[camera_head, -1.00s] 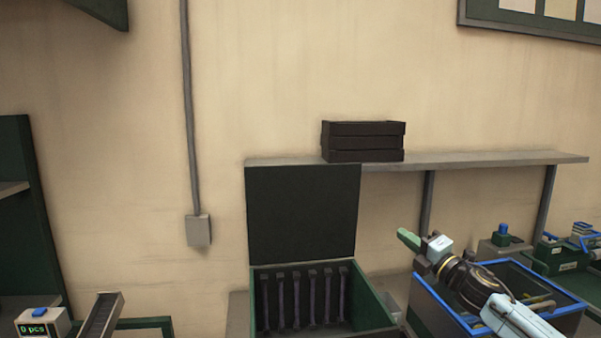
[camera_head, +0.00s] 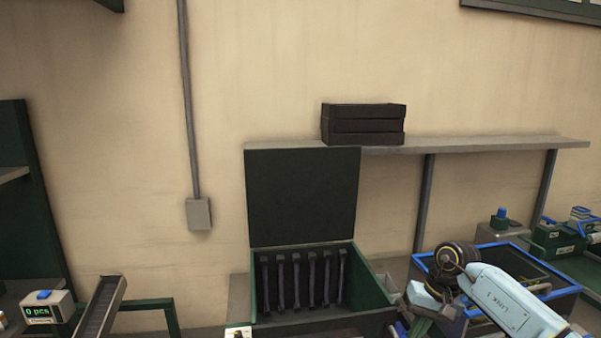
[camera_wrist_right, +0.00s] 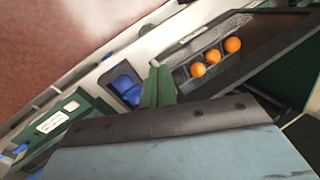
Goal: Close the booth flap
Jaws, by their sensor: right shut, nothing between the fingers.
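The booth (camera_head: 376,297) is a dark green box with several dark strips hanging inside its open top. Its flap (camera_head: 303,197) is a black square panel standing upright at the booth's back edge, so the booth is open. My right gripper (camera_head: 418,326) is low at the booth's right front corner, pointing down, apart from the flap. In the right wrist view its green fingers (camera_wrist_right: 158,86) are together with nothing between them. My left gripper is not in view.
A blue-rimmed crate (camera_head: 482,246) stands right of the booth, partly behind my right arm. A counter reading 0 pcs (camera_head: 47,308) is at left. Three oranges (camera_wrist_right: 213,57) lie in a row in the wrist view.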

